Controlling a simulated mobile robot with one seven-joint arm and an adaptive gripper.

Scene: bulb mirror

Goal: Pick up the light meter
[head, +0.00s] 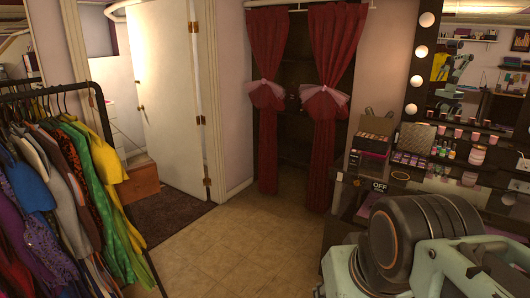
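I cannot make out a light meter in the head view; small items on the dressing table (345,196) are too small to tell apart. My arm fills the lower right corner and hides part of the table's front. My gripper's fingers cannot be seen.
A clothes rack (103,112) stands at left beside an open white door (163,85). Red curtains (333,100) hang at the back. A bulb-lined mirror (455,75) stands behind the table, which bears a dark box (372,145) and several cups and jars. The tiled floor (225,235) is clear.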

